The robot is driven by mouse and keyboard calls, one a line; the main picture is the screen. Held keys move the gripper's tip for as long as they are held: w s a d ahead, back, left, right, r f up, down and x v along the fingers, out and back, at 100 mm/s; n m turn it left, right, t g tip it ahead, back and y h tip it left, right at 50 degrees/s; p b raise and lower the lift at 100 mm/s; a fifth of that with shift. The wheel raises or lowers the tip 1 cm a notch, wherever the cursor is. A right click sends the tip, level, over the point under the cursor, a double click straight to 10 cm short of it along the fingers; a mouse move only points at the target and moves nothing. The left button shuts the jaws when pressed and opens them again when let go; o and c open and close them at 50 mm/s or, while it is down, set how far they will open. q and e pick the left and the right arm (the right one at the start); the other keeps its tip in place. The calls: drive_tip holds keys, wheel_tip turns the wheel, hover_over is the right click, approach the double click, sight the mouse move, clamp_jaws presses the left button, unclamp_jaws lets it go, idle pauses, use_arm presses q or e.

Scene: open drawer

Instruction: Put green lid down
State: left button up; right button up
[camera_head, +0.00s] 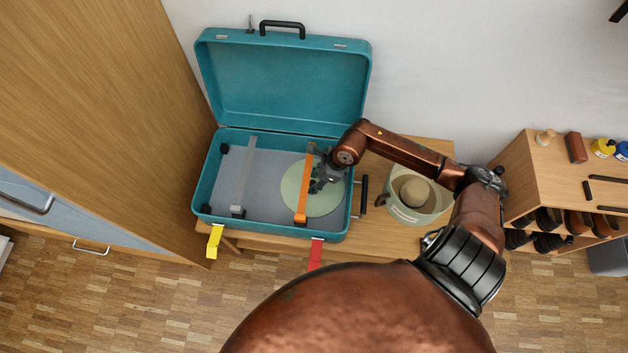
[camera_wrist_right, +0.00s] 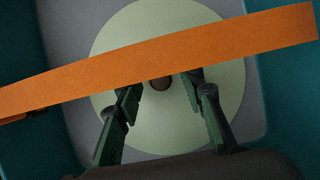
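The green lid (camera_head: 325,200) is a pale green disc in the right part of the open teal suitcase (camera_head: 206,185). The wrist view shows the lid (camera_wrist_right: 180,125) with a small brown knob (camera_wrist_right: 160,84) at its middle. My right gripper (camera_head: 319,185) is over the lid. In the wrist view its fingers (camera_wrist_right: 163,86) are apart on either side of the knob, with a gap to it on each side. An orange strap (camera_head: 304,185) crosses over the lid and hides part of the knob and the fingertips. My left gripper is not in view.
A grey strap (camera_head: 244,172) crosses the suitcase's left part. Yellow (camera_head: 214,242) and red (camera_head: 316,253) tabs hang at its front. A pale green round container (camera_head: 405,212) with a round beige object inside stands right of it on the wooden bench (camera_head: 370,240). A shoe shelf (camera_head: 545,165) is farther right.

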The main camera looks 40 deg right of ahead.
drive_tip(key=shift+r, duration=0.1)
drive_tip(key=shift+s+r, duration=0.1)
drive_tip(key=shift+r, duration=0.15)
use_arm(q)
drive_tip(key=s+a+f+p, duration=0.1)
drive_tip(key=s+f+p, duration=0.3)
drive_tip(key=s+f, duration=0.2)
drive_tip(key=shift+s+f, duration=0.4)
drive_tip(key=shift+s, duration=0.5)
use_arm(e)
drive_tip(key=v, duration=1.1)
drive_tip(key=shift+r, duration=0.15)
